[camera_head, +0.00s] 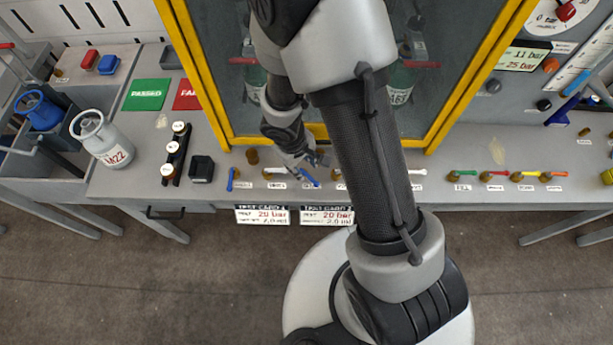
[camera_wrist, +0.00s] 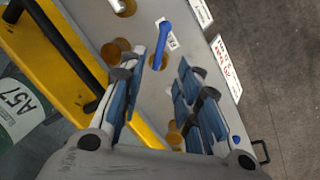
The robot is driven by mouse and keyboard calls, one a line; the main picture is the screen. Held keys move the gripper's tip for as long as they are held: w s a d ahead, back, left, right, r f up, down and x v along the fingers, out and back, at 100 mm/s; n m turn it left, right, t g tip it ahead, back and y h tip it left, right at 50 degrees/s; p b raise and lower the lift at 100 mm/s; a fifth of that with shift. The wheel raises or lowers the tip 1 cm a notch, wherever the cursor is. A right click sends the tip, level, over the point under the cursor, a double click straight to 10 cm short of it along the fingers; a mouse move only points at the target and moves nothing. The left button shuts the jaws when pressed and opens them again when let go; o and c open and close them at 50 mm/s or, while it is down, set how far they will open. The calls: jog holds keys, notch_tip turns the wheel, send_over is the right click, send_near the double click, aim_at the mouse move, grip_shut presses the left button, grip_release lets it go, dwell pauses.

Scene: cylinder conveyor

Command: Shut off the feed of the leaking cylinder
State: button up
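My gripper (camera_head: 305,163) is low over the valve row at the front of the bench, its fingers partly hidden by my arm. In the wrist view my gripper (camera_wrist: 165,75) is open, with nothing between its pads. A blue lever (camera_wrist: 162,42) lies just beyond the fingertips, its near end close to the left finger; it also shows in the head view (camera_head: 310,178). A cylinder marked A57 (camera_wrist: 18,112) shows at the left of the wrist view. Two cylinders stand behind the cabinet glass, left (camera_head: 252,78) and right (camera_head: 400,82). I cannot see any leak.
The yellow cabinet frame (camera_head: 200,75) rises behind the valves. Another blue lever (camera_head: 231,179) is at the left end. Green (camera_head: 463,172), red (camera_head: 497,173) and other levers are right. Two test cards (camera_head: 262,215) hang from the bench edge. Cylinder M22 (camera_head: 100,138) stands left.

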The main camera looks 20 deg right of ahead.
aim_at(308, 176)
jog(key=f+b, duration=0.1)
jog(key=f, duration=0.1)
jog(key=d+f+b, duration=0.1)
jog(key=f, duration=0.1)
jog(key=f+b, duration=0.1)
jog(key=f, duration=0.2)
jog(key=shift+w+d+b, duration=0.2)
jog(key=shift+w+b, duration=0.1)
jog(key=shift+b, duration=0.05)
jog(key=shift+c, duration=0.3)
grip_shut()
